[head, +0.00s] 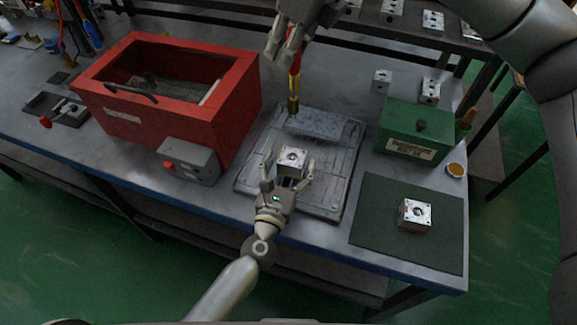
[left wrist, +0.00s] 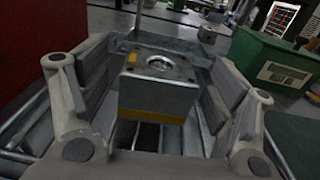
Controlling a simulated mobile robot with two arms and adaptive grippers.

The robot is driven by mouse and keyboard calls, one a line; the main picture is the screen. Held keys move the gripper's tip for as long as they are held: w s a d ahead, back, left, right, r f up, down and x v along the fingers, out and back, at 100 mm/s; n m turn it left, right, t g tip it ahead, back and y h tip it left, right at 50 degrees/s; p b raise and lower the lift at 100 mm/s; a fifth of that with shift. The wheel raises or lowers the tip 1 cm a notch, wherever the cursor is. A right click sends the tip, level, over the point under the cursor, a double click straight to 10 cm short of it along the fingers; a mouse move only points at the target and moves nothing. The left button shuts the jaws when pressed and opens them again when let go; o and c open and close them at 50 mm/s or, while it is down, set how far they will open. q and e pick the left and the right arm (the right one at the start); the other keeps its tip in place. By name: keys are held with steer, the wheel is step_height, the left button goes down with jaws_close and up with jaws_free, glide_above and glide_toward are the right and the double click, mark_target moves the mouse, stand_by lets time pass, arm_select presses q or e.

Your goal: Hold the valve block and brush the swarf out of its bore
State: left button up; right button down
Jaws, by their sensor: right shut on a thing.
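A silver valve block (head: 291,158) with a round bore in its top sits on the worn grey tray plate (head: 345,190). My left gripper (head: 287,172) is at the block's near side with its fingers spread on either side. In the left wrist view the block (left wrist: 158,85) stands between the open fingers, with a yellow band along its lower front. The inside of the bore is not clear.
A red open bin (head: 150,120) stands left, with a grey switch box (head: 189,160) at its front. A green box (head: 412,132) stands right. Another block (head: 414,214) lies on a dark green mat (head: 375,235). Two blocks stand behind the green box.

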arm_select(q)
steer(key=c, duration=1.4)
arm_select(e)
step_height(320, 180, down, 14)
steer(key=n+g, duration=0.1)
steer(key=n, duration=0.2)
steer(key=shift+s+r+y, duration=0.15)
steer(key=shift+r+y, duration=0.05)
steer(key=shift+y, duration=0.1)
